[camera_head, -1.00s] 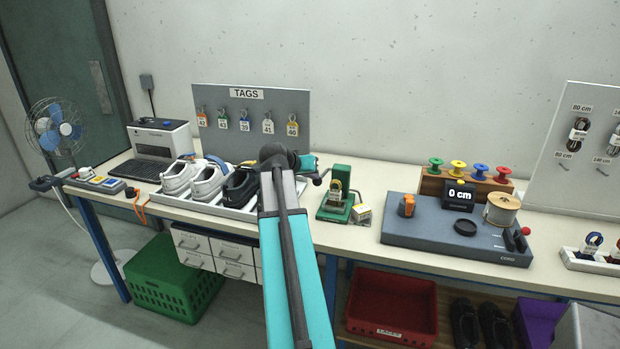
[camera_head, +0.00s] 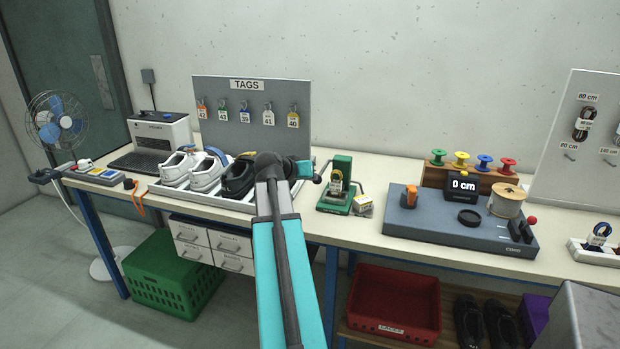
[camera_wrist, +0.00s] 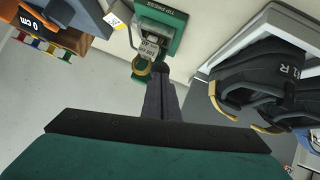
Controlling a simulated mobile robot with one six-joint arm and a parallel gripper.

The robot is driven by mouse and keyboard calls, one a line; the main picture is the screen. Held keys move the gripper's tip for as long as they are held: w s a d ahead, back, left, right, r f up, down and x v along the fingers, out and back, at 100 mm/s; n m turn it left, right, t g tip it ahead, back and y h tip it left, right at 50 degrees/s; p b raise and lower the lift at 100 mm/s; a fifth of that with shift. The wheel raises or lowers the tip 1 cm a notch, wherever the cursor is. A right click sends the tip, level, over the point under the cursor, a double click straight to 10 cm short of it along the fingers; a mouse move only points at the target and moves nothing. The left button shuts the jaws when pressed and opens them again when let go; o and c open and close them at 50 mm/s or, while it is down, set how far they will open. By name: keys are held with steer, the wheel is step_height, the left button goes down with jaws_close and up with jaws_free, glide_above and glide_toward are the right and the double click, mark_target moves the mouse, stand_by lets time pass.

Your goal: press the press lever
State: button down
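The green tip press (camera_head: 343,168) stands on the bench right of the shoes. A thin grey bar (camera_head: 358,188), seemingly its lever, shows at the press's right side; in the wrist view a thin bar (camera_wrist: 131,36) runs beside the press (camera_wrist: 172,42). A small labelled piece (camera_head: 337,187) sits at the front of the press. My gripper (camera_head: 317,179) is just left of the press, apart from it in the head view. In the wrist view its dark fingers (camera_wrist: 161,78) are together, with nothing seen between them, pointing toward the press base.
A tray (camera_head: 215,201) of shoes lies left, under my arm. A small yellow-white box (camera_head: 363,204) sits right of the press. A grey measuring station (camera_head: 440,230) is further right. The tag board (camera_head: 250,140) stands behind. Some bare bench lies between press and station.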

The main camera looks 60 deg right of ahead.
stand_by(0.4)
steer(key=d+r+v, duration=0.1)
steer(key=v, duration=1.2)
steer(key=shift+w+r, duration=0.25)
steer(key=shift+w, duration=0.15)
